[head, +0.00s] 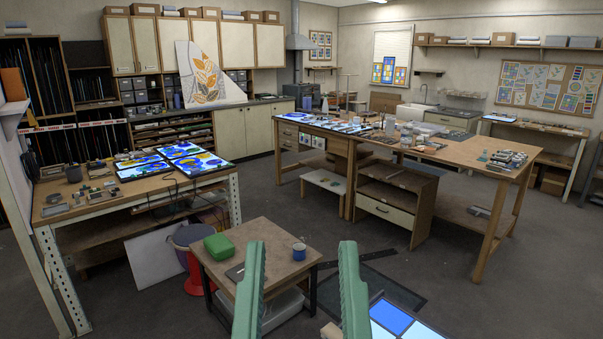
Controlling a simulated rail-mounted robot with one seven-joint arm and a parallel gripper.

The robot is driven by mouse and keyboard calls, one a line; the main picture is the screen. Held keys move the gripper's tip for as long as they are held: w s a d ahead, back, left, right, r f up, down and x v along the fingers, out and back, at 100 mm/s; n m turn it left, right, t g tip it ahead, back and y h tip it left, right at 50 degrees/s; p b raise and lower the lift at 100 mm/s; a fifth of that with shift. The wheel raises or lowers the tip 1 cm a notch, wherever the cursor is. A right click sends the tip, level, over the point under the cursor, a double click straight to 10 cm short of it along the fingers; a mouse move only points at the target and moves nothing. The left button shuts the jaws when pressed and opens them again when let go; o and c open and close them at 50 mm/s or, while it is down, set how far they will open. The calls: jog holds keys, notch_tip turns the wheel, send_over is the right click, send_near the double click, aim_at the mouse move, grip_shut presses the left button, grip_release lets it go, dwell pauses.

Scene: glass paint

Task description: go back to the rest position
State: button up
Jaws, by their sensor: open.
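My gripper (302,246) shows at the bottom middle of the head view. Its two green fingers point up and stand wide apart, with nothing held between them. Beyond and between the fingers I see part of a small wooden table (262,237). The rest of my arm is out of view.
A workbench (60,192) with blue glass panels is at left. A long worktable (470,153) crosses the back right, with drawers (390,211) beneath. Glass panels (395,320) lie at bottom right. Grey floor is open at right.

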notch_tip(320, 180, up, 24)
jog(key=p, duration=1.9)
jog(key=shift+a+p, duration=0.15)
jog(key=shift+p, duration=0.25)
